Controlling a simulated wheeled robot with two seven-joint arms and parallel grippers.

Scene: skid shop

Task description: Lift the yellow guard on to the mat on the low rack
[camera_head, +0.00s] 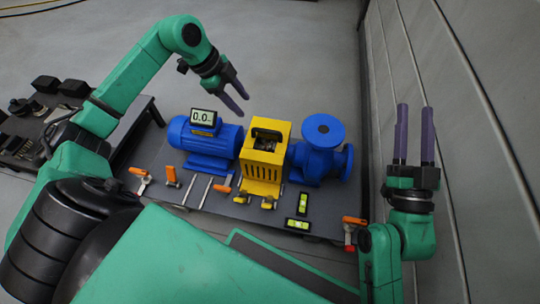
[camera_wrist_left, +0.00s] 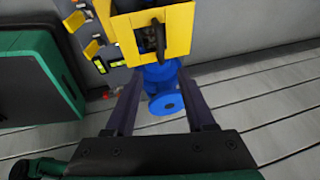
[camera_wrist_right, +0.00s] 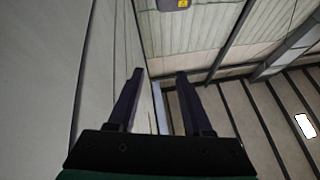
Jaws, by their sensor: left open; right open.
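The yellow guard (camera_head: 262,165) stands on the grey bench between a blue motor and a blue pump, with a black handle (camera_head: 267,134) on its top. It also shows at the top of the left wrist view (camera_wrist_left: 180,32). My left gripper (camera_head: 240,105) is open and empty, above and behind the guard, apart from it. My right gripper (camera_head: 414,110) is open and empty, pointing up beside the wall at the right. The mat is not clearly seen. A low dark rack or table (camera_head: 72,112) is at the left, partly hidden by my left arm.
The blue motor (camera_head: 196,138) carries a gauge reading 0.0 (camera_head: 203,117). The blue pump (camera_head: 318,158) is right of the guard. Orange-handled clamps (camera_head: 171,174), rods and green levels (camera_head: 303,203) lie along the bench front. A wall (camera_head: 455,130) closes the right side. Several dark parts lie at the left.

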